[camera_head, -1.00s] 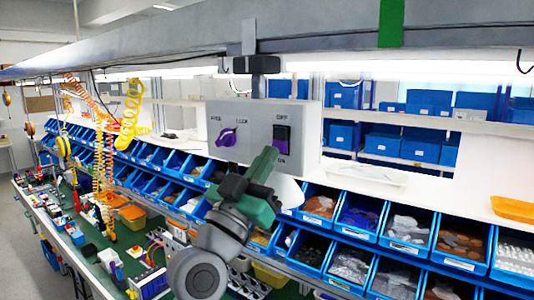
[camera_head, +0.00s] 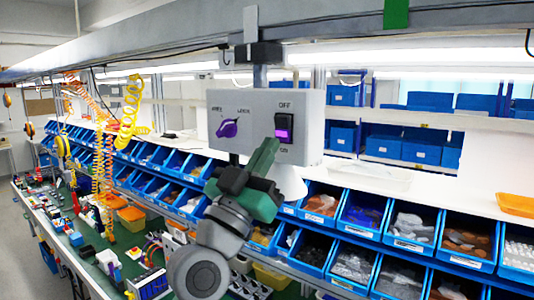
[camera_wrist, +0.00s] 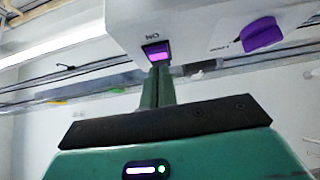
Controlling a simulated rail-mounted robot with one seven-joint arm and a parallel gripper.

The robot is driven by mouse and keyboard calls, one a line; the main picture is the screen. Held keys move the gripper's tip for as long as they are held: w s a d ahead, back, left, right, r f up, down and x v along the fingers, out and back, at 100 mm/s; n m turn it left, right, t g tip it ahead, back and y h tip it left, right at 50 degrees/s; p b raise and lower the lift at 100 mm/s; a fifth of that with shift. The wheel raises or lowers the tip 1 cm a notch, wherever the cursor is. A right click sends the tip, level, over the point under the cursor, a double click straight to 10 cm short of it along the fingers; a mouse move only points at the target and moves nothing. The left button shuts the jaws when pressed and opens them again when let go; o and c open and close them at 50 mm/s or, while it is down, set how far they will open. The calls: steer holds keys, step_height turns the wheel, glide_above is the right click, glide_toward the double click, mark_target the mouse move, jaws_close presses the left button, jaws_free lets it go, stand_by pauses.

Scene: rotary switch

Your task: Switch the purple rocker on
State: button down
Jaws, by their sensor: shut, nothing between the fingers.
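The purple rocker (camera_head: 284,130) sits in a black frame on the right side of a grey box (camera_head: 257,103), with OFF printed above and ON below. A bright purple patch shows in its middle to lower part. In the wrist view the rocker (camera_wrist: 157,52) glows purple beside the ON label. My gripper (camera_head: 270,145) is shut and empty, its tips just below and left of the rocker in the head view.
A purple rotary knob (camera_head: 228,128) is on the left of the box; the knob (camera_wrist: 262,35) also shows in the wrist view. A white cone (camera_head: 290,183) is below the box. Blue bins (camera_head: 350,232) line the shelf. A grey beam (camera_head: 310,40) runs above.

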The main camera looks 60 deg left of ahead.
steer(key=b+v, duration=0.4)
steer(key=v, duration=0.8)
steer(key=shift+w+a+f, duration=0.2)
steer(key=shift+w+f, duration=0.05)
steer(key=shift+f, duration=0.2)
steer(key=w+d+r+m+t+h+p, duration=0.1)
steer(key=w+d+r+m+h+p, duration=0.3)
steer(key=w+d, duration=0.6)
steer(key=d+r+h+p, duration=0.3)
steer(key=d+h, duration=0.1)
steer(key=d, duration=1.1)
steer(key=d+r+m+t+h+p, duration=0.1)
steer(key=d+r+h+p, duration=0.2)
steer(key=d, duration=1.3)
steer(key=shift+s+r+m+h+p, duration=0.3)
steer(key=shift+s+r+h+p, duration=0.15)
steer(key=shift+r, duration=0.35)
steer(key=shift+d, duration=0.1)
